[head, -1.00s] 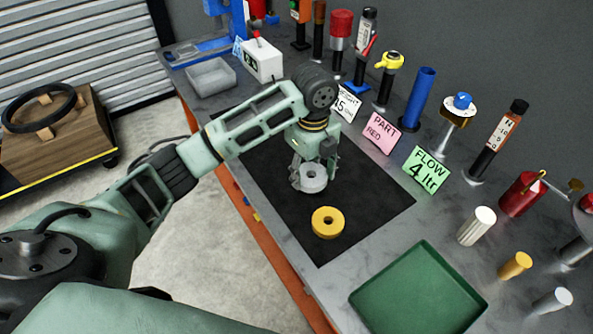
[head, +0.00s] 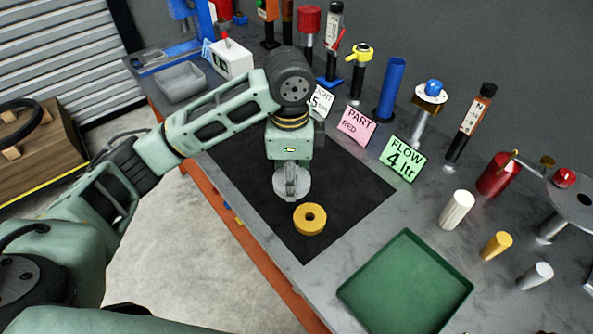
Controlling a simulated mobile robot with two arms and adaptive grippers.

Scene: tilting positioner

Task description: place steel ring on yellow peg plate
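The steel ring (head: 279,186) is a grey disc low at my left gripper, over the black mat (head: 345,196). My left gripper (head: 291,186) points down at it, and a finger crosses in front of the ring. The fingers are seen edge-on, so the gap between them and any grip on the ring are hidden. A yellow ring (head: 312,228) with a dark centre hole lies on the mat just nearer and to the right. I cannot make out for sure which thing is the yellow peg plate. My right gripper is out of view.
A green tray (head: 405,290) lies at the front. White (head: 456,210), yellow (head: 496,246) and silver (head: 535,276) cylinders stand to its right. A round grey plate (head: 578,207) is at the right edge. Labels and several upright tools line the back. The mat's right part is clear.

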